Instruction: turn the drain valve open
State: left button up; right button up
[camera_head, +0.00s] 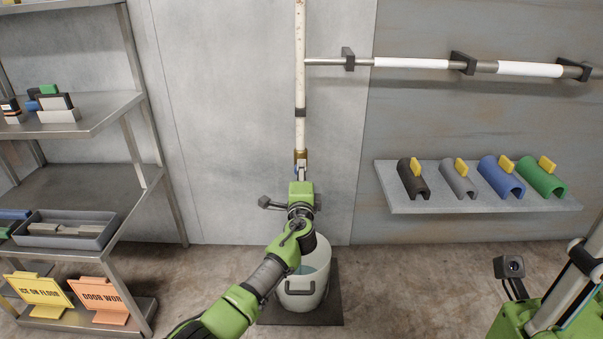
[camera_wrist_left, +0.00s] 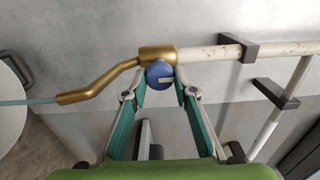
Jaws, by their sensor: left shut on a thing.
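The brass drain valve (camera_wrist_left: 158,54) sits at the end of the white pipe (camera_wrist_left: 208,52). Its round blue knob (camera_wrist_left: 158,74) has a pale mark on its face. My left gripper (camera_wrist_left: 161,84) is shut on the knob, one finger on each side. In the head view my left gripper (camera_head: 300,175) reaches up to the brass fitting (camera_head: 300,155), hiding most of the valve. A light blue stream (camera_wrist_left: 25,102) comes from the brass spout (camera_wrist_left: 75,97). My right gripper's fingers do not show.
A white bucket (camera_head: 300,298) with light blue water stands on a dark mat (camera_head: 328,305) below the valve. A metal shelf rack (camera_head: 150,180) is at left. A wall shelf (camera_head: 480,200) with coloured pipe covers is at right.

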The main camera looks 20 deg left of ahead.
pick_arm(q)
jog(key=shift+f, duration=0.1)
jog(key=o, duration=1.1)
jog(key=shift+s+d, duration=0.1)
jog(key=shift+s, duration=0.05)
jog(key=v, duration=1.1)
jog(key=shift+s+d, duration=0.1)
jog(key=shift+s, duration=0.25)
